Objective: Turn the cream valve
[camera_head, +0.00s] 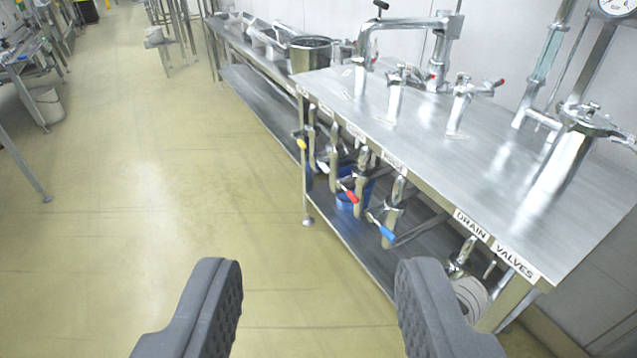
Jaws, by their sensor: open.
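My gripper (318,275) is open, with its two dark grey padded fingers far apart at the bottom of the view and nothing between them. Beyond and to the right, a row of drain valves hangs under the front edge of a steel bench (440,195). I see a valve with a yellow handle (301,141), one with a red handle (348,192) and one with a blue handle (380,229). A pale handle (323,166) shows between the yellow and red ones; I cannot tell if it is cream. My fingers are apart from all valves.
The bench has a lower shelf (345,240) with blue containers behind the valves. Taps and pipes stand on its top. A pressure gauge (616,6) is at top right. The yellowish floor (170,190) to the left is open, with steel tables at the far left.

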